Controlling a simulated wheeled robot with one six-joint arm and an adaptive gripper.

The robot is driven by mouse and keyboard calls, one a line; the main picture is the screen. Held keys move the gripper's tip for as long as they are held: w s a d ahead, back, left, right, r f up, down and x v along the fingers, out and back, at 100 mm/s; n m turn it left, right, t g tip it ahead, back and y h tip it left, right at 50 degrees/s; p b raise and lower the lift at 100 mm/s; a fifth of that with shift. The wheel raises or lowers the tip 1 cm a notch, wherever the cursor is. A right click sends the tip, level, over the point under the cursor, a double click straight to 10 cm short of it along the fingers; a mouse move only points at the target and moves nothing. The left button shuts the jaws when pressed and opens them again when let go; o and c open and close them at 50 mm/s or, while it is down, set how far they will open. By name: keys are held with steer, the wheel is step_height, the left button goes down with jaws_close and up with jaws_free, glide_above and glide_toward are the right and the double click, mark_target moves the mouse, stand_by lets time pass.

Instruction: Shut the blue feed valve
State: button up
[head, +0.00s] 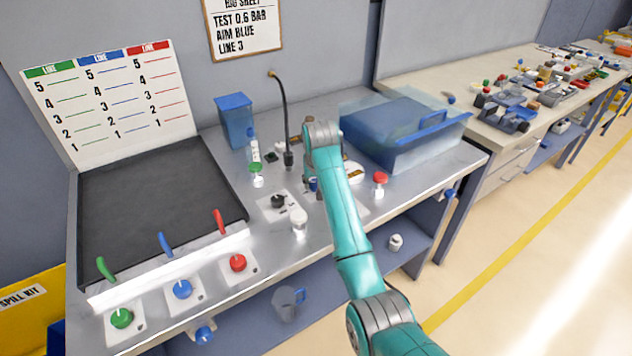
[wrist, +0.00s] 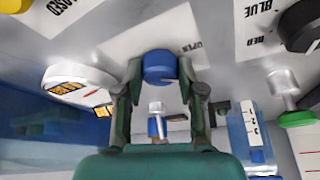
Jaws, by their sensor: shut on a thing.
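The blue feed valve has a round blue knob (wrist: 160,66) that sits between my fingertips in the wrist view. Part of the word OPEN shows on the plate beside it, and CLOSED shows at the upper left. My gripper (wrist: 160,78) is shut on the knob, one finger on each side. In the head view my gripper (head: 312,178) reaches down to the bench, and only a small piece of the blue knob (head: 313,185) shows beside it. The knob's exact turn angle cannot be told.
A green-capped valve (head: 256,169) and a red-capped valve (head: 380,179) stand on either side. A black selector knob (head: 278,201) and a white-capped post (head: 299,219) are close by. A clear-walled bin with a blue lid (head: 400,128) stands behind to the right.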

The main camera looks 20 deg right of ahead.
steer(key=m+h, duration=0.1)
steer(key=m, duration=0.1)
steer(key=m+g+h, duration=0.1)
steer(key=m, duration=0.2)
steer(key=shift+a+m, duration=0.15)
steer(key=shift+m, duration=0.15)
steer(key=m+g+h, duration=0.1)
steer(key=m, duration=0.3)
steer(key=shift+w+m, duration=0.1)
steer(key=shift+m, duration=0.2)
steer(key=o, duration=1.1)
steer(key=shift+o, duration=0.2)
steer(key=v, duration=1.2)
steer(key=shift+w+a, duration=0.2)
